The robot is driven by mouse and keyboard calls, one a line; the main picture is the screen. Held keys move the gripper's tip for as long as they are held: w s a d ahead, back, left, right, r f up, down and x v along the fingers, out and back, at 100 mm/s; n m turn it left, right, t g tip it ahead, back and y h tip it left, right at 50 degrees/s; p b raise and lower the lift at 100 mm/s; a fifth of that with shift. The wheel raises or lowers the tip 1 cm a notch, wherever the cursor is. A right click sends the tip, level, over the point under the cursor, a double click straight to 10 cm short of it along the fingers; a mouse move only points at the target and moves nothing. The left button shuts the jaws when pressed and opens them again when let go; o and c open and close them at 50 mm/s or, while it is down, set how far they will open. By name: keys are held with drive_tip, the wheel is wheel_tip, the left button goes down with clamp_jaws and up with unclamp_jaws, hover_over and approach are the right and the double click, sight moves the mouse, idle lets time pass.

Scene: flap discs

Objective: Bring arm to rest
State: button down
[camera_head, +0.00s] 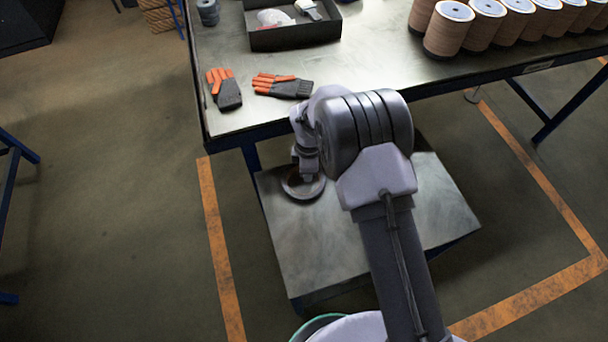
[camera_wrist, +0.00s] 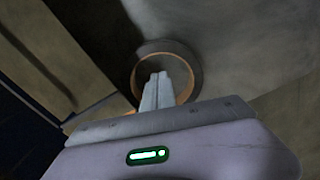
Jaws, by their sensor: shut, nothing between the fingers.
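My arm reaches forward over a low metal platform in the head view, with its wrist turned down. My gripper (camera_wrist: 160,90) has its two pale fingers shut together and empty in the wrist view. The fingers overlap a round disc (camera_wrist: 189,58) with a dark outer band and an orange-brown inner edge. The same disc shows in the head view (camera_head: 303,189) on or just above the platform, directly below my wrist, which partly hides it. I cannot tell whether the fingertips touch it.
The low metal platform (camera_head: 325,245) is otherwise bare. Behind it, the higher workbench (camera_head: 370,60) holds two orange-and-grey gloves (camera_head: 225,89) (camera_head: 283,86), a black tray (camera_head: 290,38) and several brown spools (camera_head: 448,30). Orange floor lines (camera_head: 218,250) run beside the platform.

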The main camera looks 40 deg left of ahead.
drive_tip(key=w+d+r+m+p, duration=0.1)
drive_tip(key=d+r+m, duration=0.1)
drive_tip(key=r, duration=0.6)
drive_tip(key=w+d+r+m+p, duration=0.1)
drive_tip(key=w+r+m, duration=0.1)
drive_tip(key=r, duration=0.6)
drive_tip(key=s+d+r+m+t+y, duration=0.25)
drive_tip(key=d+r+m, duration=0.85)
drive_tip(key=d+r, duration=0.85)
drive_tip(key=s+d+r+m+t, duration=0.1)
drive_tip(key=s+d+r+m, duration=0.2)
drive_tip(key=s+d+m, duration=0.3)
drive_tip(key=s+d+r+m+t, duration=0.2)
drive_tip(key=s+d+m, duration=0.5)
drive_tip(key=s, duration=0.3)
drive_tip(key=shift+d+r+m+h, duration=0.25)
drive_tip(key=shift+r+m+h, duration=0.15)
drive_tip(key=shift+m, duration=0.2)
